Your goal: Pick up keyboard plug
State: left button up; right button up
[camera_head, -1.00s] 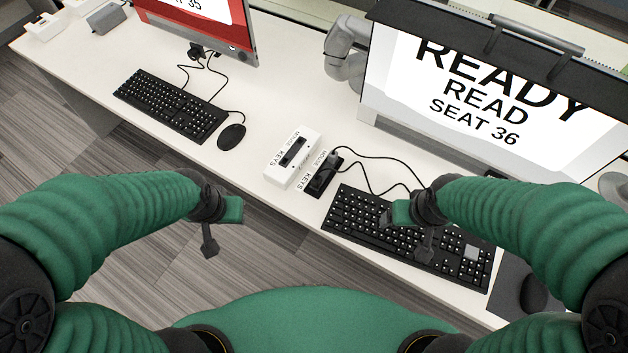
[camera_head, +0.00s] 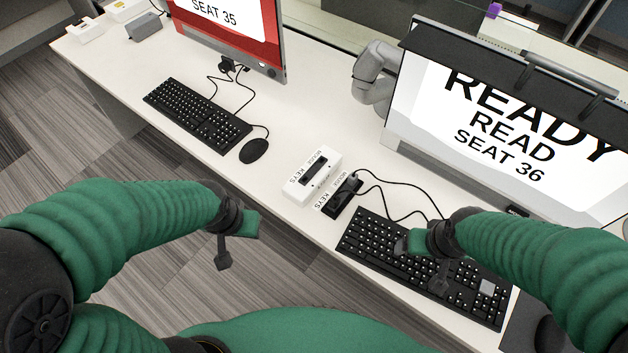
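A black socket block (camera_head: 342,195) with MOUSE and KEYS labels sits on the desk, with black cables running into it. The keyboard plug is too small to tell apart from the block. The seat 36 keyboard (camera_head: 375,243) lies just in front of it. My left gripper (camera_head: 237,243) is open and empty, left of the block and in front of the desk's front edge in the picture. My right gripper (camera_head: 428,257) is open and empty, appearing over the keyboard, right of and lower than the block. Its height above the keyboard is unclear.
A white block (camera_head: 327,160) with a dark slot and the same labels stands left of the black one. Another keyboard (camera_head: 195,117) and a mouse (camera_head: 254,150) lie farther left.

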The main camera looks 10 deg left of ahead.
aim_at(334, 203)
jog(key=i+j, duration=0.25)
jog(key=j, duration=0.25)
jog(key=i+j+z, duration=0.15)
jog(key=j+z, duration=0.3)
jog(key=i+j+z, duration=0.1)
jog(key=j+z, duration=0.2)
jog(key=z, duration=0.2)
jog(key=j+z, duration=0.45)
jog(key=z, duration=1.25)
